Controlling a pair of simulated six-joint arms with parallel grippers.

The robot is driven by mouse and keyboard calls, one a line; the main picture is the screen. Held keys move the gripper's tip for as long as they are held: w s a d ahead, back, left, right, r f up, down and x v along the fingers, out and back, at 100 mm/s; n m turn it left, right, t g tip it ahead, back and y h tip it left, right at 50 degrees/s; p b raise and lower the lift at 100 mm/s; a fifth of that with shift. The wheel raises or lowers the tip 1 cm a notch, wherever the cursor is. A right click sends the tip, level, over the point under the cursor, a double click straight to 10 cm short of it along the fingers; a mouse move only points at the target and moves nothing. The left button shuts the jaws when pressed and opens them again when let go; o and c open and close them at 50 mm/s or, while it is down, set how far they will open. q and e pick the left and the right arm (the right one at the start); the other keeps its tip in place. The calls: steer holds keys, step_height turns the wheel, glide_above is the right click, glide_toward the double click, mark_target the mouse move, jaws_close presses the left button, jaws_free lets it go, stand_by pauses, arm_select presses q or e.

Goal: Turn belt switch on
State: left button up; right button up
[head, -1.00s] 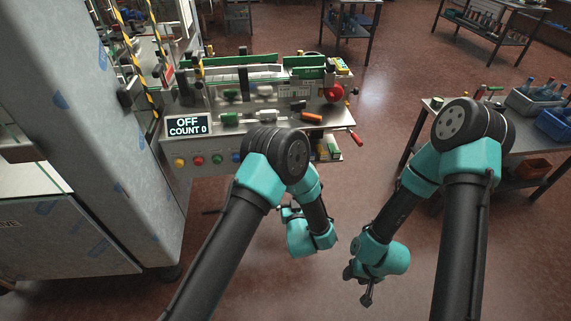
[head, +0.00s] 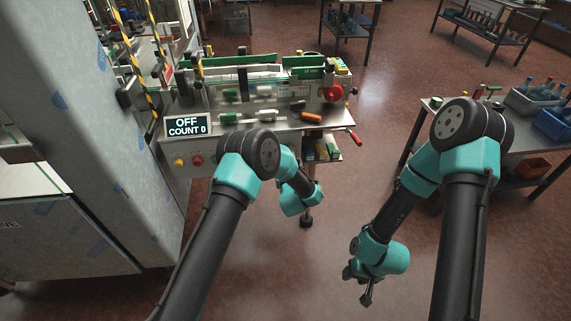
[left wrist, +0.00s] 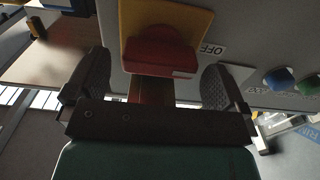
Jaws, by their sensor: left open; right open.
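A belt switch, a red block on a yellow plate (left wrist: 158,52), shows in the left wrist view beside an OFF label (left wrist: 212,48). My left gripper (left wrist: 157,84) is open, one finger pad on each side of the red block, with visible gaps beside it. In the head view my left arm hides the switch and this gripper. The display (head: 187,125) reads OFF, COUNT 0. My right gripper (head: 367,295) is open and empty, low over the floor, well away from the belt machine (head: 262,85).
Yellow (head: 179,162) and red (head: 196,160) buttons show on the front panel. A tall grey cabinet (head: 85,110) stands left; a table with bins (head: 535,105) stands right.

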arm_select(q)
steer(key=shift+w+a, duration=0.1)
steer(key=shift+w, duration=0.75)
steer(key=shift+c, duration=0.2)
steer(key=c, duration=0.8)
steer(key=shift+m, duration=0.5)
steer(key=m, duration=0.5)
steer(key=shift+m, duration=0.4)
steer(key=o, duration=0.8)
